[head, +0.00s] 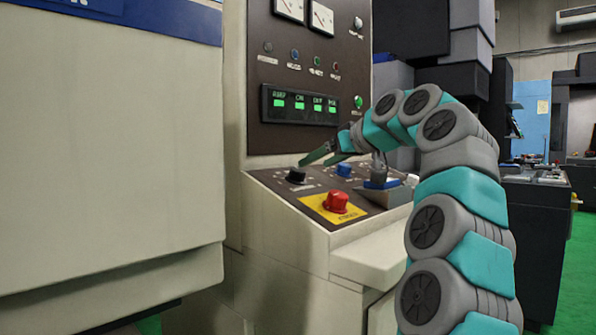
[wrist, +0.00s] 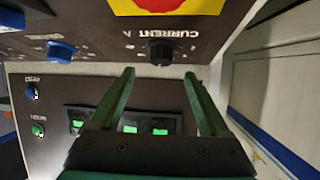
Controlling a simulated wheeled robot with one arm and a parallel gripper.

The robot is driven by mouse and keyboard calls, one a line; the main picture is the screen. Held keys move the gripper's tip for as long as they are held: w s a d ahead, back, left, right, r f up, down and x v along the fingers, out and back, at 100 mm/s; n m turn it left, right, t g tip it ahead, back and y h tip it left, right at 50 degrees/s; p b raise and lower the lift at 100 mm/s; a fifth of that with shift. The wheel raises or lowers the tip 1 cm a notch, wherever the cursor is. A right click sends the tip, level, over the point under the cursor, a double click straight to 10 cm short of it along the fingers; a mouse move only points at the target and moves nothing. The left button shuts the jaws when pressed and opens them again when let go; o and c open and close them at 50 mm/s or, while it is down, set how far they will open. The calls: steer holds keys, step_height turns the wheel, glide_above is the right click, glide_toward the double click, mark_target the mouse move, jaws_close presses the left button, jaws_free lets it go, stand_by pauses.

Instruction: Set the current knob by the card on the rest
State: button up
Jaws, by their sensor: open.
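The black current knob (head: 297,175) is on the sloped console, on the left. In the wrist view the knob (wrist: 160,52) sits beside the label CURRENT A, which appears upside down. My gripper (head: 322,156) is open and empty above the console, close to the knob. In the wrist view the knob lies just beyond the gap between my two green fingertips (wrist: 160,74), apart from them. A small grey and blue piece (head: 382,183) is at the console's right, partly behind my arm. I cannot make out a card or its writing.
A red push button (head: 336,202) on a yellow plate is in front of the knob. A blue knob (head: 344,169) is to its right. The upright panel (head: 310,75) behind has meters, lamps and a green display (head: 300,104). A large beige cabinet (head: 110,160) fills the left.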

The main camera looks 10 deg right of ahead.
mark_target(301, 172)
steer(key=p+x, duration=0.1)
steer(key=x, duration=0.6)
steer(key=shift+w+a, duration=0.1)
steer(key=shift+c, duration=0.4)
steer(key=shift+f, duration=0.15)
jaws_close()
